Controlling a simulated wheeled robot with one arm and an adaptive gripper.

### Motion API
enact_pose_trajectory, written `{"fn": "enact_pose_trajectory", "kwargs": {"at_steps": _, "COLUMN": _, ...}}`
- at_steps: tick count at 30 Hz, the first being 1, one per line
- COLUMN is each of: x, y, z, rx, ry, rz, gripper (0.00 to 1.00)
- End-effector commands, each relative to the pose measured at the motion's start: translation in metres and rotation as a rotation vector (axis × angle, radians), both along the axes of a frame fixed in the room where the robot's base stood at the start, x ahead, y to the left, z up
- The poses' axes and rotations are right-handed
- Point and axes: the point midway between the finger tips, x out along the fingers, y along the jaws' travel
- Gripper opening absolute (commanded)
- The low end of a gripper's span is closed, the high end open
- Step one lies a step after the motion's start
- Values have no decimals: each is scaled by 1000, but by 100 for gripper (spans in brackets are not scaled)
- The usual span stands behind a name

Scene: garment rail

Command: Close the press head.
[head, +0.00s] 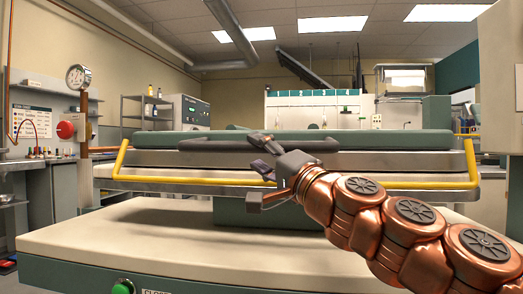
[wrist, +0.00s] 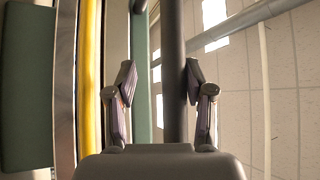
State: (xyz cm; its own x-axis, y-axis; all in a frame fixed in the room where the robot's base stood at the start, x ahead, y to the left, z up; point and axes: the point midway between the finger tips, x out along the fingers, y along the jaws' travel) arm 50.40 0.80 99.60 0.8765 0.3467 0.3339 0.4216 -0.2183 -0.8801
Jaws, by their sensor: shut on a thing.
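The press (head: 120,157) stands across the middle of the head view, a wide layered slab with a green top (head: 400,142) and metal edges above a cream base. A dark grey bar (head: 215,144) runs level along its near side. My gripper (head: 262,170) reaches in from the right and is shut on this bar. In the wrist view the bar (wrist: 173,50) passes between the two fingers of my gripper (wrist: 160,80). The finger pads partly hide the hold in the head view. I cannot tell how far apart the pressing surfaces are.
A yellow rail (head: 200,187) runs around the front of the press. The cream base top (head: 120,232) is bare, with a green button (head: 122,286) on its front. A bench with a gauge (head: 78,76) and red knob (head: 65,130) stands at left.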

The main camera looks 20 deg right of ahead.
Motion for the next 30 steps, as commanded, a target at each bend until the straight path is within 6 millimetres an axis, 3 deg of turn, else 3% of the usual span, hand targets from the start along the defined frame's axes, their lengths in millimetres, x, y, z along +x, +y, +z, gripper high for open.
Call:
{"fn": "enact_pose_trajectory", "kwargs": {"at_steps": 3, "x": 0, "y": 3, "z": -2, "rx": -3, "ry": 1, "rz": 5, "gripper": 49}}
{"fn": "enact_pose_trajectory", "kwargs": {"at_steps": 20, "x": -2, "y": -1, "z": 8, "rx": -1, "ry": -5, "rz": -1, "gripper": 50}}
{"fn": "enact_pose_trajectory", "kwargs": {"at_steps": 30, "x": -1, "y": -2, "z": 38, "rx": -2, "ry": -6, "rz": -5, "gripper": 50}}
